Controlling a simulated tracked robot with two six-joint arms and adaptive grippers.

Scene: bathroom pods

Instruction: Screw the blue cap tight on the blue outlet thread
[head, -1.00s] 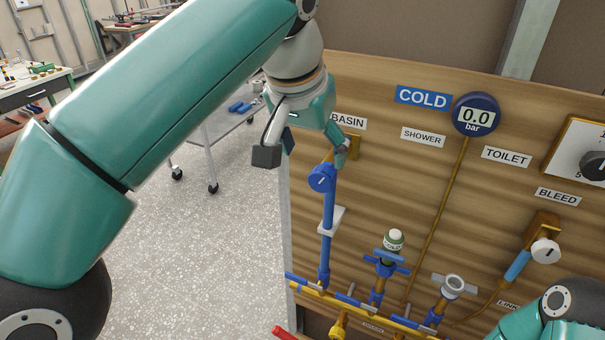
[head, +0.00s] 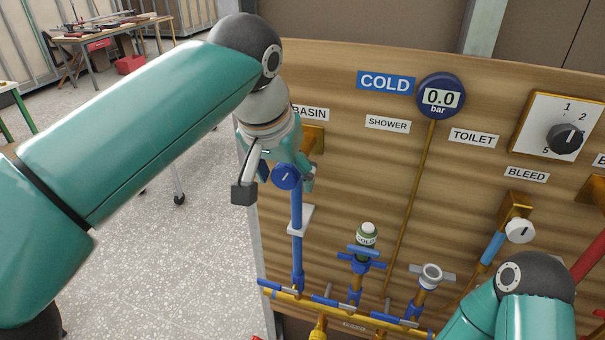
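A round blue cap (head: 286,177) with a white mark sits at the top of the upright blue outlet pipe (head: 297,232) below the BASIN label. No thread shows beneath the cap from here, and I cannot tell how tight it is. My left gripper (head: 286,178) points down over the cap, with one finger to its left and one to its right. The fingers look open, with a small gap on the right side; contact on the left is unclear. My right arm shows at the lower right, but its gripper is out of view.
A wooden panel (head: 345,215) carries a COLD gauge (head: 441,97) reading 0.0, a dial (head: 565,139) and a yellow manifold (head: 330,305). A green-capped fitting (head: 367,237) and a grey-ringed fitting (head: 430,277) stand right of the blue pipe. Open floor lies left.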

